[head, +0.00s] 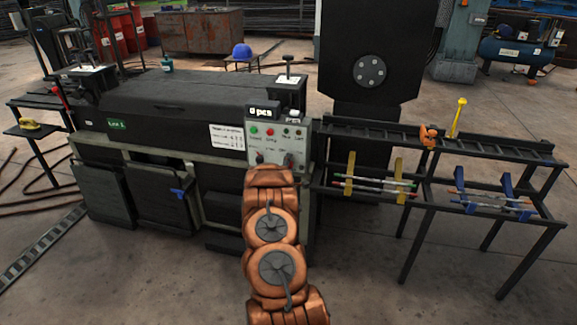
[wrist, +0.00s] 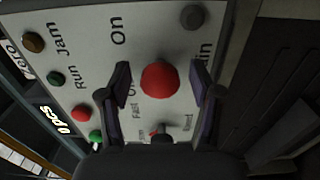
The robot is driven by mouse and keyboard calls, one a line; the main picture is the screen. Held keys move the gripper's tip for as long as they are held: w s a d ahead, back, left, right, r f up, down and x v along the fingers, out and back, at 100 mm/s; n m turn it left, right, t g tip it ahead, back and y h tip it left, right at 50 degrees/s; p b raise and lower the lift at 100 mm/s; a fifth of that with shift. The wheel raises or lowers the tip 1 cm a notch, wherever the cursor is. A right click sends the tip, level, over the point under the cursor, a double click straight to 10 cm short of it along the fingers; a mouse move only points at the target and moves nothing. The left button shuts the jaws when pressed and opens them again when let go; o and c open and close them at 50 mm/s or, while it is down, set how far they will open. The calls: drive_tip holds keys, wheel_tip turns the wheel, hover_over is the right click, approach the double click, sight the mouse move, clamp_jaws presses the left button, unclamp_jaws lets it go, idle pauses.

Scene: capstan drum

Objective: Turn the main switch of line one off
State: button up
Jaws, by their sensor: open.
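The main switch (wrist: 160,80) is a round red knob on the light control panel (wrist: 85,45) in the wrist view. "On" is printed near it; what look like "Off" and "Main" are partly covered by the fingers. My gripper (wrist: 160,72) is open, with one dark finger on each side of the red knob. I cannot tell whether either finger touches it, nor which way the knob points. In the head view, the control panel (head: 276,134) is on the front of the machine labelled as line 1 (head: 116,125); my arm hides the gripper.
A smaller selector knob (wrist: 158,130) marked "Fast" sits close to the red knob. Red and green buttons (wrist: 79,110) and lamps are along the panel. A rack with rods (head: 375,185) stands right of the machine. Floor at the front is clear.

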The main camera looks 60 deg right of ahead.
drive_tip(key=v, duration=1.2)
idle(0.4)
idle(0.6)
